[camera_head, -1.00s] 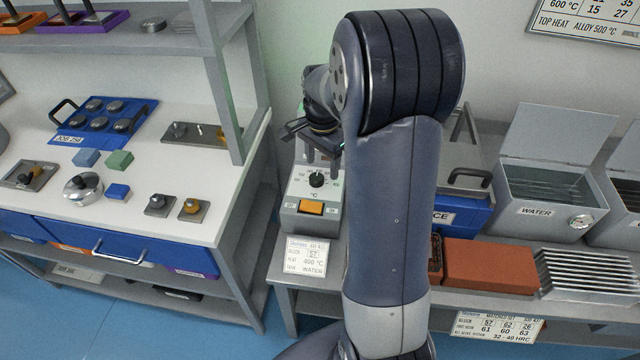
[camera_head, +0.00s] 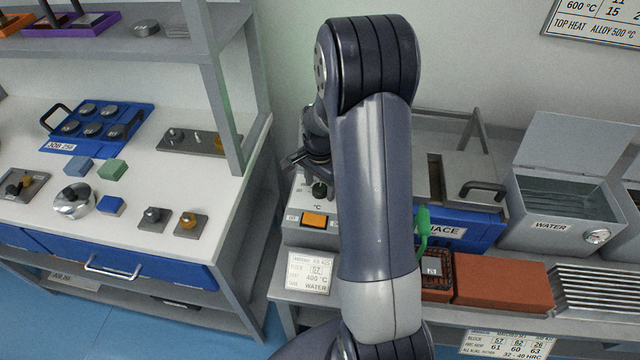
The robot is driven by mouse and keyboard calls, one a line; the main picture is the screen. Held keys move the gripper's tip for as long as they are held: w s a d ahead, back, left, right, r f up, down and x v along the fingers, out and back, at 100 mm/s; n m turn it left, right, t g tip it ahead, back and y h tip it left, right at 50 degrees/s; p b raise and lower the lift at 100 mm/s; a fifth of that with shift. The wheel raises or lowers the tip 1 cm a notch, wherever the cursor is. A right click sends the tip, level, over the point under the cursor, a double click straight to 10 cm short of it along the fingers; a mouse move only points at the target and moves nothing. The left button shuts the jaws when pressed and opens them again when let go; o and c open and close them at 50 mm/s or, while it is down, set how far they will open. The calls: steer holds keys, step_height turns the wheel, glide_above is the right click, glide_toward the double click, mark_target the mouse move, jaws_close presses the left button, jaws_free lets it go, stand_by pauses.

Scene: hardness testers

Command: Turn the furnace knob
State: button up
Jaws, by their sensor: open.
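The furnace knob (camera_head: 318,190) is a small black dial on the grey control box (camera_head: 293,232), left of my arm. A card (camera_head: 309,273) reading 400 °C and WATER stands below the control box.
A green-handled item (camera_head: 422,225) and a brick-red block (camera_head: 502,282) lie in front of the furnace. An open WATER tank (camera_head: 565,215) stands to the right. The white table (camera_head: 130,215) with blocks and samples is on the left, beside a shelf post (camera_head: 217,100).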

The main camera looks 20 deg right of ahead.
steer(key=c, duration=1)
steer(key=shift+n, duration=0.4)
steer(key=n, duration=0.3)
steer(key=shift+n, duration=0.3)
steer(key=n, duration=0.4)
steer(key=shift+n+b, duration=0.3)
steer(key=n, duration=0.4)
steer(key=shift+n, duration=2.5)
